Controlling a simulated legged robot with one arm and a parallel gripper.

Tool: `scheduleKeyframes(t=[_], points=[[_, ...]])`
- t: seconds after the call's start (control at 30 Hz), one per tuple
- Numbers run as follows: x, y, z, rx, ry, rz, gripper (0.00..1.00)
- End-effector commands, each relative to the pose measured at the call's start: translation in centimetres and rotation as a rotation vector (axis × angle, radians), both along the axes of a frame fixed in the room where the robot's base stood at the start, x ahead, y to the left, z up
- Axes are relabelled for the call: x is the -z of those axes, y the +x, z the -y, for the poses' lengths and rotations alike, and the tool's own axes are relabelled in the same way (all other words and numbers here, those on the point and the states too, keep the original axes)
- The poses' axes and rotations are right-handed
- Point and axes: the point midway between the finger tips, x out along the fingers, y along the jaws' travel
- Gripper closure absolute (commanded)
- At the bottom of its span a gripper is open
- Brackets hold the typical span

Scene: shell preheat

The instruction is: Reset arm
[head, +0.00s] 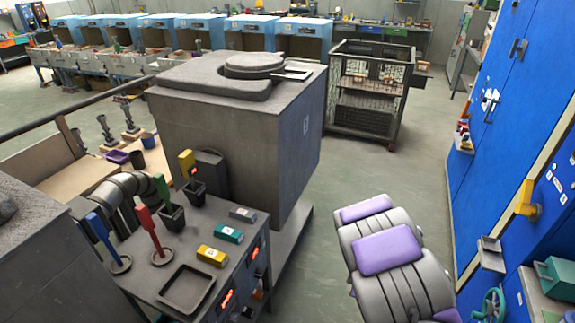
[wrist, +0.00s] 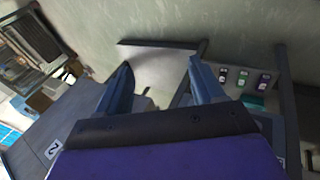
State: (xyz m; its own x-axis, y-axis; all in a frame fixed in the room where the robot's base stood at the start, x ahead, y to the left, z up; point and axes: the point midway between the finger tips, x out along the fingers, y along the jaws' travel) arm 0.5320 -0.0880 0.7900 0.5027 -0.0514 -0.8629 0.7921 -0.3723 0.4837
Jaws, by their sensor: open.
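My gripper (wrist: 160,78) shows in the wrist view with its two dark blue-grey fingers spread apart. Nothing is held between them. A pale flat surface with a dark edge lies beyond the fingertips. My arm (head: 390,250), grey with purple panels, shows folded at the lower right of the head view, over the floor. I cannot make out the fingers in the head view.
A large grey furnace block (head: 240,130) stands left of my arm. A table (head: 215,213) before it holds coloured levers, blocks and a dark tray (head: 187,288). Blue cabinets (head: 530,110) line the right. A wire cart (head: 370,100) stands behind; open floor (head: 345,170) lies between.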

Motion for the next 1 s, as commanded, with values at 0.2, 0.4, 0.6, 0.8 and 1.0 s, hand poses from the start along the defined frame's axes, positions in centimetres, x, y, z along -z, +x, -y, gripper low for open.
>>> scheduleKeyframes(t=[0.2, 0.4, 0.6, 0.8, 1.0], points=[[-7.7, -1.6, 3.4, 0.257, -0.051, -0.03, 0.32], [-13.7, -5.2, 4.5, 0.493, -0.044, -0.069, 0.32], [-18.9, -10.1, 3.8, 0.709, 0.005, -0.124, 0.32], [-23.1, -16.0, 1.5, 0.895, 0.082, -0.205, 0.32], [-26.5, -22.7, -2.0, 1.038, 0.164, -0.315, 0.32]])
